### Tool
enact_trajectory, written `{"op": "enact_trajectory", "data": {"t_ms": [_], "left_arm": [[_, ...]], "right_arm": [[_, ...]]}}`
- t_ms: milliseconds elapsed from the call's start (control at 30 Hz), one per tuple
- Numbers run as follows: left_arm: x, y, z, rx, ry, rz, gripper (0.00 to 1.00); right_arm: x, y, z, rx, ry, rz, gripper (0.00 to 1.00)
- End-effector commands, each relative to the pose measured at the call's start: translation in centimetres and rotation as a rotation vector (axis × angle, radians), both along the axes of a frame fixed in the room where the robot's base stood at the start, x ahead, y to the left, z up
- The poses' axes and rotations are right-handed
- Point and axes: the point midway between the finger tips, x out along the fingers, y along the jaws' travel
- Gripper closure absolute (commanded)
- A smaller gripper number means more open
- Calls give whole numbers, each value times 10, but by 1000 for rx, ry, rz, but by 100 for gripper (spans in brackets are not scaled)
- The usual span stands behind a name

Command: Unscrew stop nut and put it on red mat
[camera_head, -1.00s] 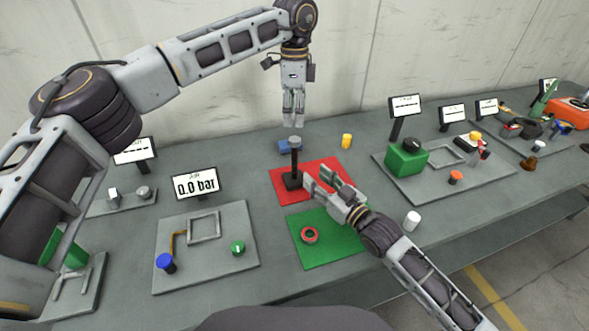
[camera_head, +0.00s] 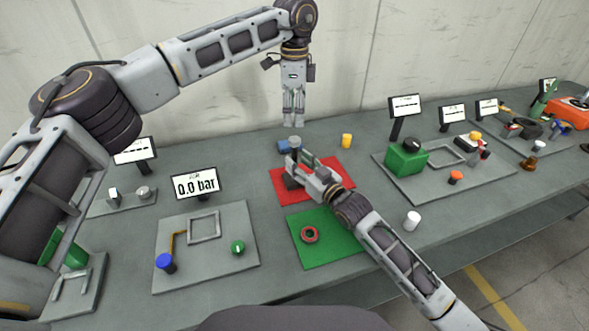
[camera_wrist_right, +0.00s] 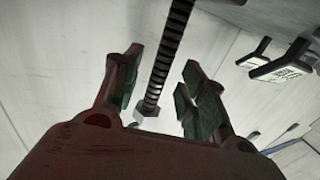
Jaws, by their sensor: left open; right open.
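The screw jack (camera_head: 292,183) stands upright on the red mat (camera_head: 341,166), with a grey cap (camera_head: 295,142) on top. My right gripper (camera_head: 298,163) is open, with its fingers at the jack's post. In the right wrist view, the threaded screw (camera_wrist_right: 165,62) runs between the open green-padded fingers (camera_wrist_right: 160,66), with a pale block (camera_wrist_right: 146,113) at its end. I cannot tell whether the fingers touch it. I cannot tell for certain which part is the stop nut. My left gripper (camera_head: 293,122) is open and empty, just above the cap.
A red ring (camera_head: 309,235) lies on the green mat (camera_head: 325,250) in front. Grey boards with fixtures flank the mats, one with a green box (camera_head: 405,160).

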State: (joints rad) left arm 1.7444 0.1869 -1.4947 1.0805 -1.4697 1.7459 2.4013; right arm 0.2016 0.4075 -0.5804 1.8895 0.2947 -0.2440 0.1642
Motion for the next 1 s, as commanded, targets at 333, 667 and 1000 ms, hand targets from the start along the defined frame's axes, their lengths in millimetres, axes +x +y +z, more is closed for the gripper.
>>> {"op": "enact_trajectory", "data": {"t_ms": [333, 667, 1000], "left_arm": [[0, 0, 0, 0, 0, 0, 48], [0, 0, 0, 0, 0, 0, 48], [0, 0, 0, 0, 0, 0, 48]], "right_arm": [[19, 13, 0, 0, 0, 0, 58], [20, 15, 0, 0, 0, 0, 58], [20, 15, 0, 0, 0, 0, 94]]}}
